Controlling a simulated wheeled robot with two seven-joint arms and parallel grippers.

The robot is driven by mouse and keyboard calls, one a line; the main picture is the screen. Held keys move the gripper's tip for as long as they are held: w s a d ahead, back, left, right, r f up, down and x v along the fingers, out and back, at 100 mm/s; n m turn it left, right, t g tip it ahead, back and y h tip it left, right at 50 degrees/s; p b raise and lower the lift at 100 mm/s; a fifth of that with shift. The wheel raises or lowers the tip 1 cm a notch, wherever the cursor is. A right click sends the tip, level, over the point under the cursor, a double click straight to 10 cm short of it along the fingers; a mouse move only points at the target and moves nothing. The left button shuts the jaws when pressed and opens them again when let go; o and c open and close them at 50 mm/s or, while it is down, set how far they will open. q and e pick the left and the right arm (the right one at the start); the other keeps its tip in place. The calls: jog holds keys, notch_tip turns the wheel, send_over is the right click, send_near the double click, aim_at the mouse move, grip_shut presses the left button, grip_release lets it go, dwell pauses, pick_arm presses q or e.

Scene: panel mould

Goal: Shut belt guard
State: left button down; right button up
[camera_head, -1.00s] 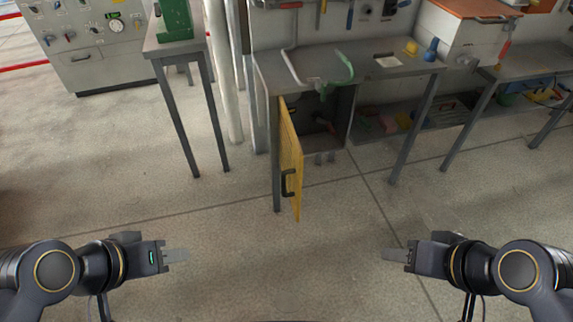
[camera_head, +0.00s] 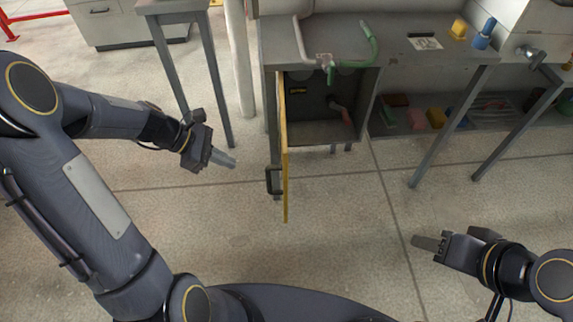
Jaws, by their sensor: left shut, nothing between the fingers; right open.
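The belt guard (camera_head: 284,150) is a yellow hinged door under the workbench. It stands open, seen nearly edge-on, and sticks out toward me from the left side of a grey cabinet. Its dark handle (camera_head: 273,181) is on the door's left face. The cabinet opening (camera_head: 315,105) shows a dark inside with a red-handled part (camera_head: 341,110). My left gripper (camera_head: 226,160) is shut and empty, to the left of the door and apart from the handle. My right gripper (camera_head: 425,242) is at the lower right, open, over the floor and away from the door.
The workbench (camera_head: 275,42) carries a green and grey bent tube frame (camera_head: 368,42), a yellow block (camera_head: 458,28) and a blue item (camera_head: 484,33). A lower shelf (camera_head: 400,127) with several coloured things is right of the cabinet. Table legs (camera_head: 215,95) stand behind my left gripper. The floor in front is clear.

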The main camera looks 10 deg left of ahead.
aim_at(268, 175)
pick_arm(q)
jog(key=x, duration=0.4)
jog(key=d+r+b+x, duration=0.1)
jog(key=x, duration=0.7)
jog(key=shift+w+d+b, duration=0.2)
jog(key=shift+d+b, duration=0.15)
jog(key=shift+w+d, duration=0.15)
jog(key=shift+d, duration=0.3)
